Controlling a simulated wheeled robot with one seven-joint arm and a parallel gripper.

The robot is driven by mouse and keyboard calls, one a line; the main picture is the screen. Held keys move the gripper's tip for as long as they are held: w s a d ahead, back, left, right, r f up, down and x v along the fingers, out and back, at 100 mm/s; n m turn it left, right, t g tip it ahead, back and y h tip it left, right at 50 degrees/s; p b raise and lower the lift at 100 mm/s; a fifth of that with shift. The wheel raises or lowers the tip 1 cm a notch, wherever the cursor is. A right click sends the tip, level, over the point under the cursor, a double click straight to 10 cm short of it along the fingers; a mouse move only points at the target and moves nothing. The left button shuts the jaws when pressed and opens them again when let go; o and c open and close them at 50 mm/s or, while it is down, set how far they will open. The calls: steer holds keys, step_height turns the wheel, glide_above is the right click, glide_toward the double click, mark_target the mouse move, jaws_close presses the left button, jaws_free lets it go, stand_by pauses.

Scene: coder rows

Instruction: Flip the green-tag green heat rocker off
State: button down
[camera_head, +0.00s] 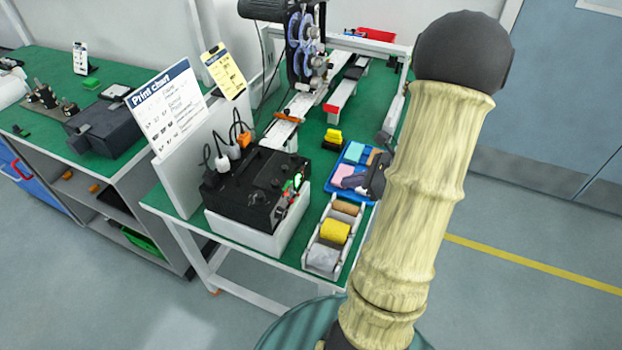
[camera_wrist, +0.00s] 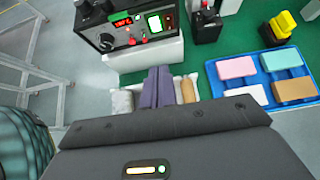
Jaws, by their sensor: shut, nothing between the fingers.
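The black control box (camera_head: 252,188) stands on a white base on the green table. Its front panel shows in the wrist view (camera_wrist: 130,38) with a dial, a small lit display (camera_wrist: 122,22) and small red parts. A green-lit part in a pale frame (camera_wrist: 155,23) sits on the panel's right; it also glows in the head view (camera_head: 297,180). Which part is the heat rocker, and its position, I cannot tell surely. My gripper (camera_wrist: 160,70) is shut and empty, in front of and below the panel, apart from it. It also shows right of the box (camera_head: 352,182).
A white holder with rolls (camera_head: 322,262) stands right of the box, under my fingers in the wrist view. A blue tray (camera_head: 368,197) with coloured blocks lies beyond it. A print chart (camera_head: 168,108) stands behind the box. Cables rise from the box's back.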

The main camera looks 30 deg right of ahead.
mark_target(299, 181)
steer(key=x, duration=0.3)
steer(key=r+p+x, duration=0.1)
steer(key=x, duration=0.3)
steer(key=w+x, duration=0.1)
steer(key=x, duration=0.2)
steer(key=shift+w+a+r, duration=0.15)
steer(key=shift+a+r, duration=0.1)
steer(key=shift+a, duration=0.3)
steer(key=shift+w+a, duration=0.25)
steer(key=shift+w, duration=0.15)
steer(key=shift+r+p, duration=0.1)
steer(key=shift+p, duration=0.3)
